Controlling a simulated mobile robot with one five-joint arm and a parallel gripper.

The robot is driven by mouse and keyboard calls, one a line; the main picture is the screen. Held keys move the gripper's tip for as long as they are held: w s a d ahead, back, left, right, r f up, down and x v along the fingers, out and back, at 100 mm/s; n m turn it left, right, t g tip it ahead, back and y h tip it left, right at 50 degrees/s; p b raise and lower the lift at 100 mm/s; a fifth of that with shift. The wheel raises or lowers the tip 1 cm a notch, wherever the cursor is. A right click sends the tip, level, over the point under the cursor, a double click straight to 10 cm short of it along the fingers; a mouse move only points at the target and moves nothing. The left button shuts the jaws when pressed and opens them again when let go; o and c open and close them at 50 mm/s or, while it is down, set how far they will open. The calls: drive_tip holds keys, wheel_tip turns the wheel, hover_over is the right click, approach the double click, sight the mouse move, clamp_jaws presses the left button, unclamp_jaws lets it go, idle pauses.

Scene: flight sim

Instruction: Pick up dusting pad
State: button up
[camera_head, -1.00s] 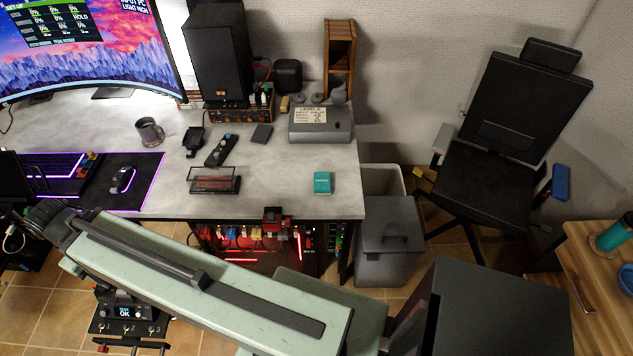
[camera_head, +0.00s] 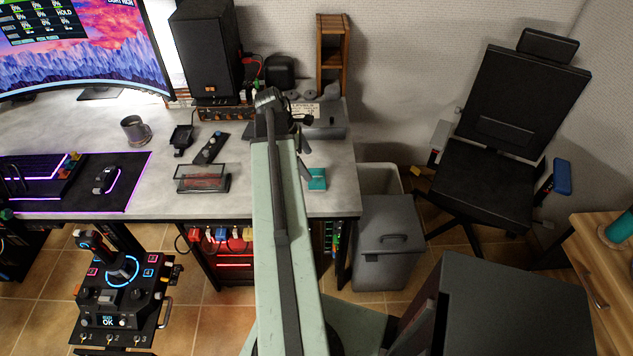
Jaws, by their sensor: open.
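A small teal square pad (camera_head: 318,180), which looks like the dusting pad, lies flat near the front right edge of the grey desk (camera_head: 250,200). My arm reaches forward over the desk to the left of the pad. My gripper (camera_head: 304,157) is open, at the far end of the arm. One dark finger overlaps the left side of the pad in the picture. Whether it touches the pad, and how high it is, I cannot tell. The arm partly hides the gripper.
A grey box (camera_head: 325,122) and a wooden rack (camera_head: 333,55) stand behind the gripper. A clear display case (camera_head: 202,178) and a mug (camera_head: 136,130) are to the left. A lidded grey bin (camera_head: 386,240) stands right of the desk, near a black chair (camera_head: 485,180).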

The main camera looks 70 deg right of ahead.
sight(316, 177)
drive_tip(key=b+x, duration=0.2)
drive_tip(key=shift+f+b, duration=0.3)
drive_tip(key=shift+f, duration=0.1)
drive_tip(key=b+x, duration=0.5)
drive_tip(key=shift+f, duration=0.1)
drive_tip(key=c, duration=1.5)
wheel_tip(316, 177, up, 10)
drive_tip(key=p, duration=1)
drive_tip(key=o, duration=1)
drive_tip(key=c, duration=0.7)
drive_tip(key=shift+o, duration=0.2)
drive_tip(key=shift+s, duration=0.1)
